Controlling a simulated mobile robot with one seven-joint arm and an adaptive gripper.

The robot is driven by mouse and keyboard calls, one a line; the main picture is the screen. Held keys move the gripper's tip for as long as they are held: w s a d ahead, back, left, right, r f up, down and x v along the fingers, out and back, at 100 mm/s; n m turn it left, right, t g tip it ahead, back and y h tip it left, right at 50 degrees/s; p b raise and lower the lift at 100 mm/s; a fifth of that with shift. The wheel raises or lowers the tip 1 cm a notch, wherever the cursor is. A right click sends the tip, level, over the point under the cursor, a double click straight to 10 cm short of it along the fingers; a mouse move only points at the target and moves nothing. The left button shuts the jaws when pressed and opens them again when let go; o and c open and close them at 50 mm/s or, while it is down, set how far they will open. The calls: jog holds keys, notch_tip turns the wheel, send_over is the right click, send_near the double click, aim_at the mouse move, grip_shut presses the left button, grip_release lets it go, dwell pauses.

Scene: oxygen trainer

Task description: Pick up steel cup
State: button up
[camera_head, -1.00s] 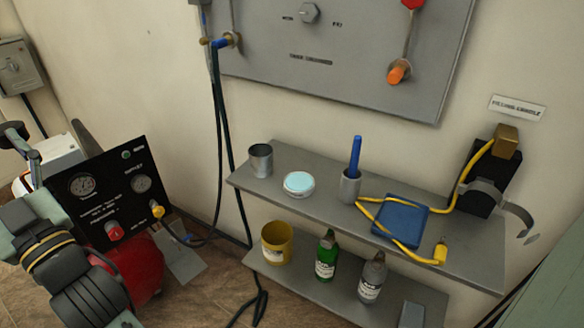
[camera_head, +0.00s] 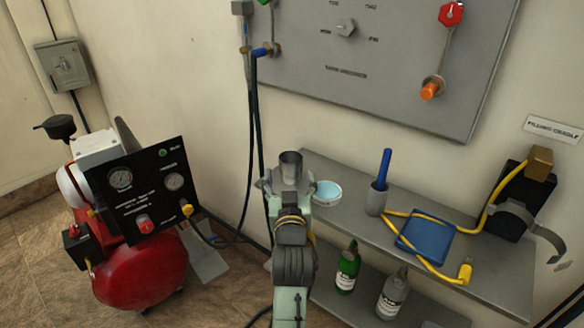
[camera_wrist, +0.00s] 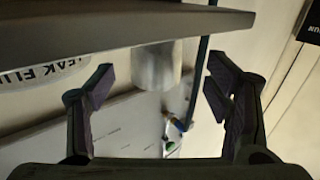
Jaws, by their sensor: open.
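The steel cup (camera_head: 290,163) is a plain grey metal cup, upright at the left end of the upper shelf (camera_head: 335,168). My gripper (camera_head: 284,180) is in front of it in the head view, with its fingers hiding the cup's lower part. In the wrist view, the picture appears upside down, and the cup (camera_wrist: 153,66) lies ahead between the spread fingers of my gripper (camera_wrist: 158,80). The fingers are open, and I see no contact with the cup.
A round tub with a pale blue top (camera_head: 326,192) stands just right of the cup. Further right are a holder (camera_head: 376,201) with a blue stick and a blue pad (camera_head: 428,238) with yellow tubing. Bottles (camera_head: 347,270) stand below. A wall panel (camera_head: 385,80) rises behind.

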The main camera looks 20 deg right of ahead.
aim_at(291, 172)
jog(key=x, duration=0.1)
jog(key=p+x, duration=0.1)
jog(key=x, duration=0.1)
jog(key=p+x, duration=0.1)
jog(key=x, duration=0.1)
jog(key=shift+s+d+r, duration=0.1)
jog(key=shift+d+r, duration=0.1)
jog(key=shift+r, duration=0.2)
jog(key=shift+w+d+f, duration=0.1)
jog(key=shift+w, duration=0.2)
jog(key=shift+c, duration=0.2)
jog(key=c, duration=1.2)
